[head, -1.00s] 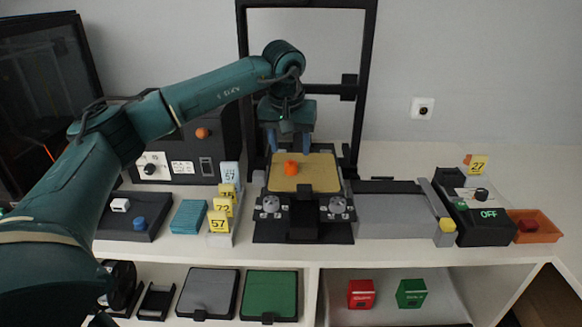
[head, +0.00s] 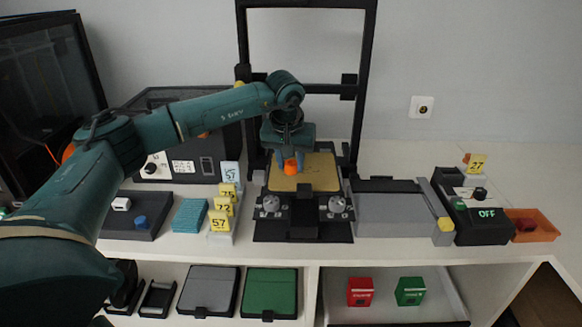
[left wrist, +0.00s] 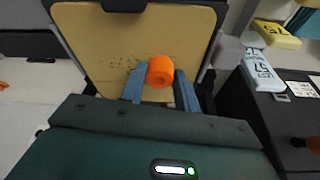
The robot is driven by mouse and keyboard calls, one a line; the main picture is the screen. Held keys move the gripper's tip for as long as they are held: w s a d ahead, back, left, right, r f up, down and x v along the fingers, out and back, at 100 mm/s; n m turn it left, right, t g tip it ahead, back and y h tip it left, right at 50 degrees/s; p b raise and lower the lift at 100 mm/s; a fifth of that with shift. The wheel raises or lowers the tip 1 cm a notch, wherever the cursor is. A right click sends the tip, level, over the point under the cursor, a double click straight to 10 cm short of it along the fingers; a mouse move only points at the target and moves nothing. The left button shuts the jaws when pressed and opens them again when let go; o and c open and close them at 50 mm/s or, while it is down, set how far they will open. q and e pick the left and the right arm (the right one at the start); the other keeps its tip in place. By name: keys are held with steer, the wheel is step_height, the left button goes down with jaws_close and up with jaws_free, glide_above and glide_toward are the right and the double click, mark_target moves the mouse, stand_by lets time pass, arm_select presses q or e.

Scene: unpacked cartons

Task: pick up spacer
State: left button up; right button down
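The spacer is a small orange cylinder (head: 291,167) standing on the tan plate (head: 322,172) of the printer-like machine. In the left wrist view the spacer (left wrist: 160,70) sits between the two blue fingertips. My left gripper (head: 290,163) points down over the plate, its fingers at either side of the spacer. In the left wrist view my left gripper (left wrist: 160,80) shows both fingertips against the spacer's sides, with no clear gap. Whether the spacer is lifted off the plate cannot be told. My right gripper is not in view.
A black upright frame (head: 362,110) stands around the plate. Yellow number tags (head: 220,222) and teal pads (head: 189,215) are to the left. A grey box (head: 392,212), a black switch box (head: 484,225) and an orange tray (head: 545,228) stand to the right.

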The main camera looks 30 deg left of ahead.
arm_select(q)
steer(key=c, duration=0.5)
